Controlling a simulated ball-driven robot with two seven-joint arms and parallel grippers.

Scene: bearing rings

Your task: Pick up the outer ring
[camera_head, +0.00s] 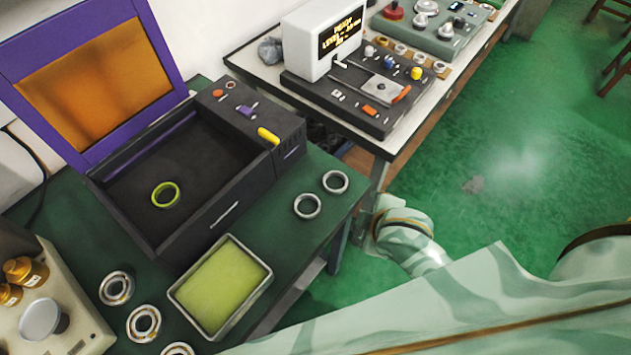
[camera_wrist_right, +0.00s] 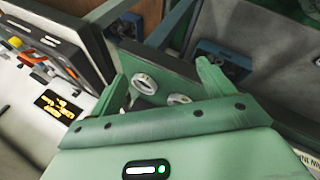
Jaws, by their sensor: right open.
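A yellow-green ring (camera_head: 165,195) lies flat inside the dark open box (camera_head: 222,215) on the green table. Two plain silver rings, a nearer one (camera_head: 307,206) and a farther one (camera_head: 335,182), lie side by side on the table right of the box. I cannot tell by sight which ring is the outer ring. My right gripper (camera_wrist_right: 160,76) is open in the wrist view. Two pale rings (camera_wrist_right: 143,83) (camera_wrist_right: 179,99) show beyond and between its fingers, apart from them; the lower one is partly hidden by the gripper body. My left gripper is not in view.
Several bearings (camera_head: 144,323) lie at the table's lower left. A tray with a yellow-green pad (camera_head: 179,298) stands in front of the box. A raised purple-framed lid (camera_head: 163,48) is behind it. A second table with a display device (camera_head: 325,38) stands at the back.

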